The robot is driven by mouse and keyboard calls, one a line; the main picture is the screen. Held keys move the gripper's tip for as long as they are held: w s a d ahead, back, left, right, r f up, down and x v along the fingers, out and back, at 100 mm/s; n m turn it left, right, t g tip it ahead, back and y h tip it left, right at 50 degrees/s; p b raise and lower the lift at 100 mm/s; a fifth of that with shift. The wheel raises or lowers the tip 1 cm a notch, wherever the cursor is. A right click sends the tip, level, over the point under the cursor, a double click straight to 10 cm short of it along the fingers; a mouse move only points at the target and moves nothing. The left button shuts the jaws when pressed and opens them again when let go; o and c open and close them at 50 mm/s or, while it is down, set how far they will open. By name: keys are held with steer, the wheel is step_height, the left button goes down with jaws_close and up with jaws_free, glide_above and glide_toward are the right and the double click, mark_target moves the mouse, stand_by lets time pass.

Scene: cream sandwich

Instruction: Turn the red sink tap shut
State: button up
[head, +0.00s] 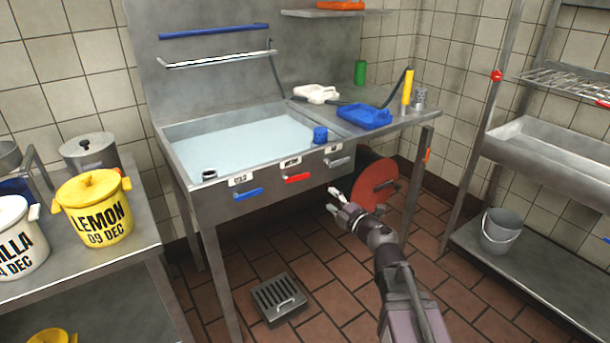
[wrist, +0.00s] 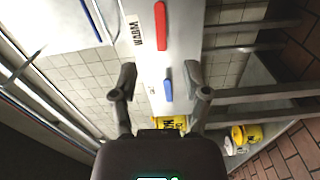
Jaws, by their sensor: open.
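The red tap (head: 297,178) is a bar-shaped handle on the front panel of the sink, between a blue handle (head: 248,194) and a grey handle (head: 339,162). It lies roughly along the panel. In the wrist view the red tap (wrist: 160,25) is at the top, beyond my fingertips, next to a label reading WARM (wrist: 136,33). My gripper (head: 334,200) is open and empty, below and to the right of the red tap in the head view, apart from it. The blue handle (wrist: 168,90) shows between the fingers in the wrist view, farther off.
The steel sink (head: 181,160) holds pale water. A large red disc (head: 376,184) stands behind my gripper under the sink's right end. A floor drain (head: 278,300) lies in front. A side table with a yellow LEMON pot (head: 92,212) is left; steel shelving with a grey bucket (head: 498,233) is right.

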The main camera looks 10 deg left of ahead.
mark_target(304, 177)
steer(key=x, duration=1.3)
steer(key=shift+w+a, duration=0.2)
steer(key=shift+w, duration=0.15)
jaws_close()
